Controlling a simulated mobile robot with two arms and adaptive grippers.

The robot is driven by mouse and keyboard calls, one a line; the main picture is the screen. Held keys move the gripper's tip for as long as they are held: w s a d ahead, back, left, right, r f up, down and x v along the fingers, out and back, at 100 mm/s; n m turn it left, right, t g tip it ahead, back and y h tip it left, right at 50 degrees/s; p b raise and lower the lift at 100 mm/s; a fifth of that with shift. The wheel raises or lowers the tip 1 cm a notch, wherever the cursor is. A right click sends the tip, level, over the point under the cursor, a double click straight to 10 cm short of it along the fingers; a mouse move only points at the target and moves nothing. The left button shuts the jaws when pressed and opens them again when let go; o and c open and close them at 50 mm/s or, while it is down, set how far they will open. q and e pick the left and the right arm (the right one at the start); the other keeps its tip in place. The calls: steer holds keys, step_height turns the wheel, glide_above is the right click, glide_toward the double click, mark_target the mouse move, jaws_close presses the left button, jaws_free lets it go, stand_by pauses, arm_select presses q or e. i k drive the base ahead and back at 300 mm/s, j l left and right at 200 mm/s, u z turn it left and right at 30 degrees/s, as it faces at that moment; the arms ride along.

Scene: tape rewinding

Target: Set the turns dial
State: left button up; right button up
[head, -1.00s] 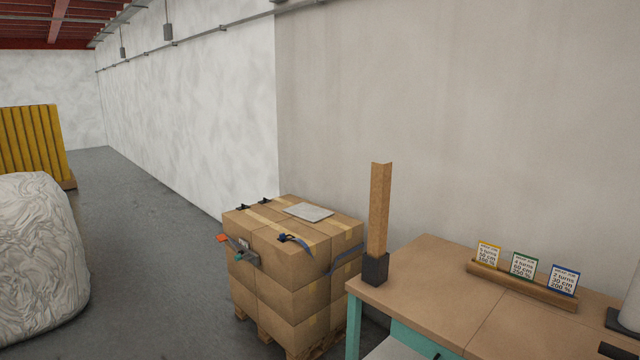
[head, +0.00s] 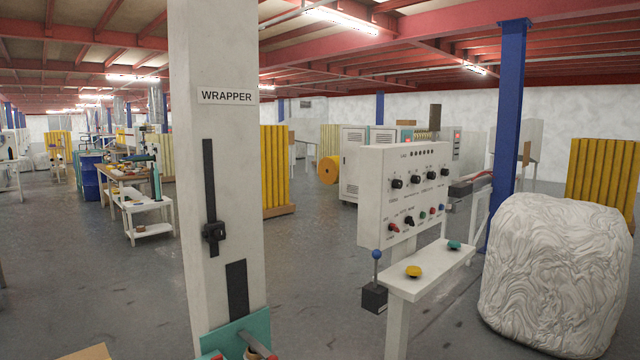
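A white control panel (head: 402,188) stands right of the middle in the head view. Its upper row holds several black dials (head: 414,183); their labels are too small to read, so I cannot tell which is the turns dial. A lower row holds small dials and coloured buttons, with a red one (head: 393,227) at its left end. Neither of my grippers is in view.
A white column marked WRAPPER (head: 225,150) stands near, left of the middle. A white shelf with yellow and green buttons (head: 398,285) sits before the panel. A large white wrapped bundle (head: 555,270) stands at the right. Floor between column and panel is clear.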

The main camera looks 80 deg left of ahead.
mark_target(396, 183)
steer(key=i+j+u, duration=0.1)
steer(key=u, duration=0.35)
steer(key=i+u, duration=0.55)
steer(key=u, duration=0.3)
steer(key=i+l+u, duration=0.15)
steer(key=u, duration=0.3)
steer(key=i+l+u, duration=0.2)
steer(key=u, duration=0.25)
steer(key=i, duration=0.05)
